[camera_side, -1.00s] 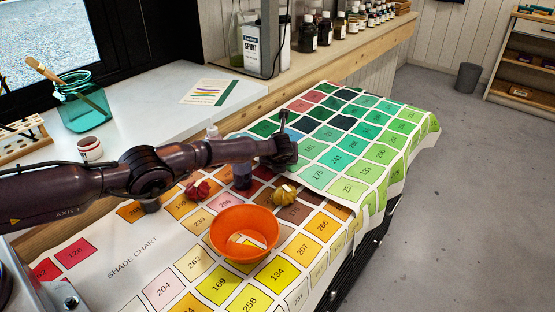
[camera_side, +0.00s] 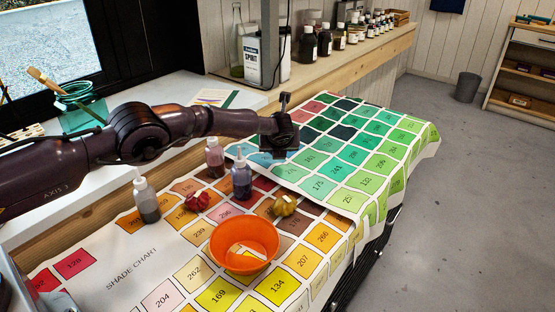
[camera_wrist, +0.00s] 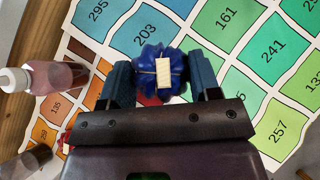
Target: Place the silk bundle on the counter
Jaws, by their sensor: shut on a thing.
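In the wrist view a round blue silk bundle (camera_wrist: 148,70) with a pale tag sits between the two fingers of my gripper (camera_wrist: 160,78), which is shut on it. In the side view my gripper (camera_side: 280,135) is above the far part of the shade chart, over the green and teal squares. The blue bundle is hidden there behind the gripper. The white counter (camera_side: 172,92) runs below the window, behind my arm.
An orange bowl (camera_side: 244,245) stands on the shade chart (camera_side: 125,268). Three dye bottles stand near my arm: pinkish (camera_side: 214,160), dark purple (camera_side: 241,178) and grey (camera_side: 146,200). A teal glass jar (camera_side: 82,108) and a paper sheet (camera_side: 215,96) are on the counter. A wooden shelf (camera_side: 345,58) holds several bottles.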

